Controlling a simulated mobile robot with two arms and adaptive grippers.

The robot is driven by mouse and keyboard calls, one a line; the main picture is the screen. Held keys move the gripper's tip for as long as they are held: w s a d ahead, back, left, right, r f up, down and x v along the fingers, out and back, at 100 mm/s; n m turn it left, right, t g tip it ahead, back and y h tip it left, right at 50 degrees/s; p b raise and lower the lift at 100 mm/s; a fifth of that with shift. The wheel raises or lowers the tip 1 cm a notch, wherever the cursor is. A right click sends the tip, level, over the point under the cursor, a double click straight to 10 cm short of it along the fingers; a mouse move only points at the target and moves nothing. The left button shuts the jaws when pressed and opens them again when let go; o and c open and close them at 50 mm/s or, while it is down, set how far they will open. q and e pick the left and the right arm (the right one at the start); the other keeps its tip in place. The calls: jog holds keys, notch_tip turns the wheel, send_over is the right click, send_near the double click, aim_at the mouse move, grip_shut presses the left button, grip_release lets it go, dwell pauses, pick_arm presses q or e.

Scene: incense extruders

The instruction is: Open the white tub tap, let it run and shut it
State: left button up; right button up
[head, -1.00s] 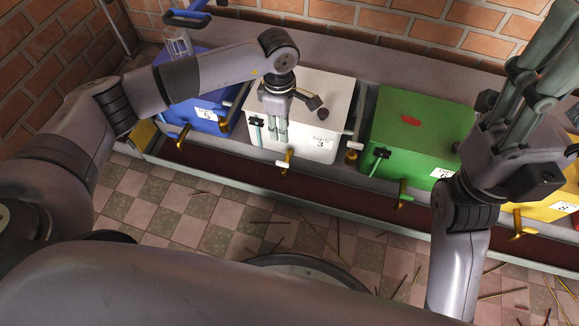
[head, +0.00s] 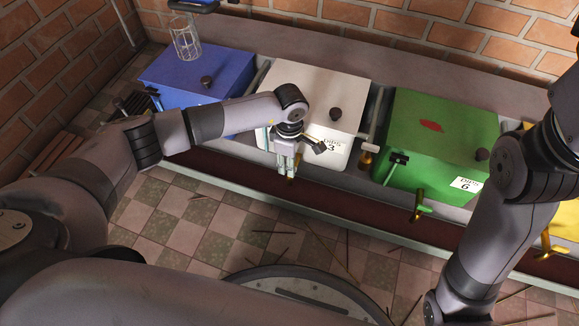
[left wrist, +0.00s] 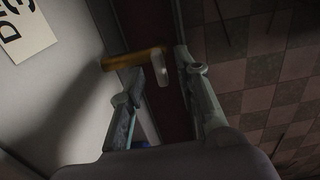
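The white tub (head: 330,91) stands between the blue and green tubs, with a dark knob on its lid and a paper label on its front. Its brass tap (head: 292,181) sticks out low on the front, partly hidden by my left gripper (head: 284,172). In the left wrist view, the brass tap (left wrist: 132,59) ends in a pale grey handle (left wrist: 160,69). My left gripper (left wrist: 157,78) is open there, with the handle between or just beyond its fingertips; I cannot tell if they touch. My right gripper is out of view.
The blue tub (head: 190,76) with a wire basket (head: 186,40) is left. The green tub (head: 435,137) with its own tap (head: 418,205) and a yellow tub (head: 555,200) are right. A dark trough (head: 340,208) runs below the taps. Thin sticks litter the tiled floor.

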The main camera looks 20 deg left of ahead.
pick_arm(q)
jog(key=shift+f, duration=0.45)
grip_shut()
dwell(0.3)
